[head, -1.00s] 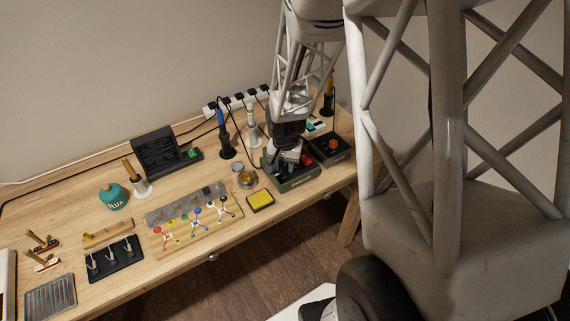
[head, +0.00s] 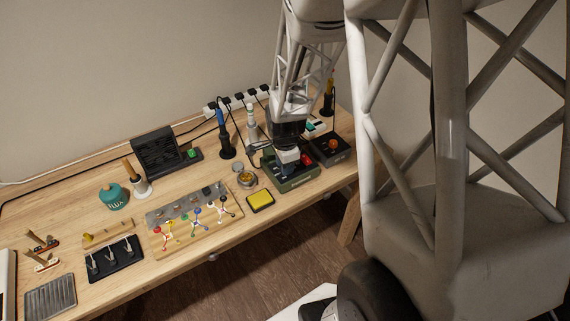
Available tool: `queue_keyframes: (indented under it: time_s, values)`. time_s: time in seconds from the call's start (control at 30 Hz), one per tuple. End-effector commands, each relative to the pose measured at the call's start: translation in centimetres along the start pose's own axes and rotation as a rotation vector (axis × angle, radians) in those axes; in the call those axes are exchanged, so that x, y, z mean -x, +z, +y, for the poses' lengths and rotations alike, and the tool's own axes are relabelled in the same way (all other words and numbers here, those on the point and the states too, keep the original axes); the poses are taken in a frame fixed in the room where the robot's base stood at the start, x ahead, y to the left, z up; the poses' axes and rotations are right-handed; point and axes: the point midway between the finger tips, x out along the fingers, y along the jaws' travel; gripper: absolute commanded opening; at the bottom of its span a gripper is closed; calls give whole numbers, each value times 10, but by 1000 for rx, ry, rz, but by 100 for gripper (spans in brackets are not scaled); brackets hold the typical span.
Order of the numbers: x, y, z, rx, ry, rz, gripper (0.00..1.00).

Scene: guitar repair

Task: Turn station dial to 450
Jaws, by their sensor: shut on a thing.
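The station is a dark green box (head: 292,183) at the right part of the bench, with a red part (head: 306,160) on its top right. My gripper (head: 285,172) points down onto the left part of the station's top. It is shut on what appears to be the station dial, which the fingers and wrist hide. The dial's marks and its setting cannot be read from here.
A black box with an orange-red knob (head: 333,145) stands right of the station. A yellow sponge (head: 260,200) and a brass-coloured tin (head: 246,180) lie to its left. Soldering irons in stands (head: 226,146) and a power strip (head: 237,103) with cables are behind.

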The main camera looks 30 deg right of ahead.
Motion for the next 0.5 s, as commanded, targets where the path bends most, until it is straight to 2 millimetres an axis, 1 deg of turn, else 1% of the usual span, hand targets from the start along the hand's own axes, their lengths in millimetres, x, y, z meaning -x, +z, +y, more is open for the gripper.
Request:
queue_keyframes:
  time_s: [0.2,0.5]
  values:
    - [0,0,0,-136,-1,0,8]
    - [0,0,0,-218,-1,0,8]
